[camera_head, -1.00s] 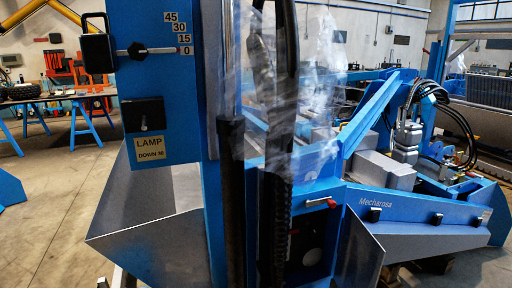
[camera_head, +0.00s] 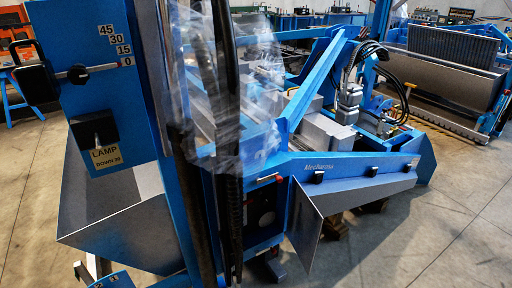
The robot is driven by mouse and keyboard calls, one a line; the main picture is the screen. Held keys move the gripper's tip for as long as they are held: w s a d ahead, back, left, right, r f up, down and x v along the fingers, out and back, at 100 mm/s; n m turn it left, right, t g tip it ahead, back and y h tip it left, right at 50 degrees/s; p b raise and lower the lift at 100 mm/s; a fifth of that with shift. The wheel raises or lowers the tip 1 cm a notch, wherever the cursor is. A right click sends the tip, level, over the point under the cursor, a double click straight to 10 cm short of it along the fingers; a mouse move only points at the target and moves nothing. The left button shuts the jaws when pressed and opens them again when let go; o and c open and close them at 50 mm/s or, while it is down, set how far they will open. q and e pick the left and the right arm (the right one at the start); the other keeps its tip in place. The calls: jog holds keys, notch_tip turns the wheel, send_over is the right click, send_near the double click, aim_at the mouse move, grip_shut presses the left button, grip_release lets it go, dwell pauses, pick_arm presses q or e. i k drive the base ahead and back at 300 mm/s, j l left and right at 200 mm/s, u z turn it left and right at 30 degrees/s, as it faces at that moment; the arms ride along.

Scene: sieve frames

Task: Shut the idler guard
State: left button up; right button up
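A large blue machine (camera_head: 145,90) fills the left and middle of the head view. A grey panel (camera_head: 304,225) stands out from the frame just right of the recess. It looks like an open guard door, but I cannot tell for certain that it is the idler guard. Dark ribbed vertical strips (camera_head: 229,215) and a clear, glossy sheet (camera_head: 250,95) partly cover the machine's front. Neither gripper shows.
A lever with a 0 to 45 scale (camera_head: 117,45) and a LAMP label (camera_head: 106,157) are at upper left. A blue arm marked Mecharosa (camera_head: 360,170) reaches right. Another machine (camera_head: 450,75) stands behind at right. The concrete floor (camera_head: 430,240) at lower right is clear.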

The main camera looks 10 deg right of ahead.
aim_at(304, 228)
jog(key=l+u, duration=0.1)
jog(key=l, duration=0.4)
jog(key=l+u, duration=0.1)
jog(key=l, duration=0.35)
jog(key=k+l+u, duration=0.15)
jog(key=l, duration=0.35)
jog(key=l+u, duration=0.1)
jog(key=l, duration=0.35)
jog(key=k+l+u, duration=0.1)
jog(key=l, duration=0.35)
jog(key=k+l+u, duration=0.1)
jog(key=l, duration=0.35)
jog(key=k+l, duration=0.05)
jog(key=k, duration=0.05)
